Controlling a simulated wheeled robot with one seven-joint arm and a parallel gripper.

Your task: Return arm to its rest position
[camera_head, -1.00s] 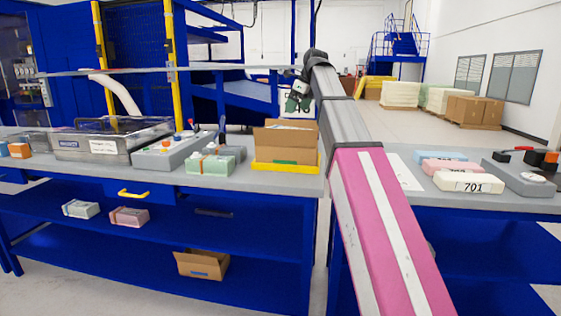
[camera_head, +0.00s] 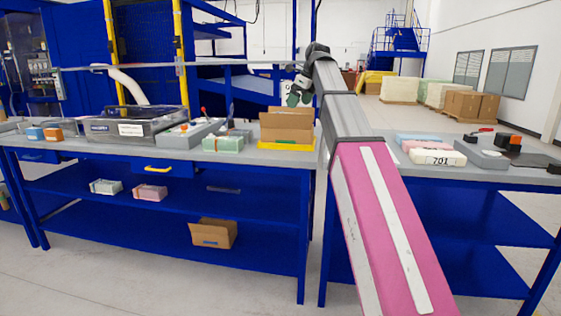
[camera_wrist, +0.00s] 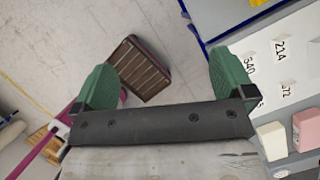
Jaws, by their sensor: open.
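My arm stretches forward and up from the bottom of the head view, with a pink lower link and grey upper links. My gripper (camera_head: 296,94) is at its far end, small and dark, raised above the tables. In the wrist view my gripper (camera_wrist: 165,80) shows two green fingers spread wide apart. Nothing is between them but the distant view below. The jaws are open and empty.
The left blue table (camera_head: 275,158) bears a cardboard box (camera_head: 287,125), green foam blocks (camera_head: 223,144) and a clear-lidded case (camera_head: 130,130). The right table (camera_head: 480,172) bears foam blocks, including a cream one (camera_head: 437,157). Open floor (camera_head: 130,275) lies in front.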

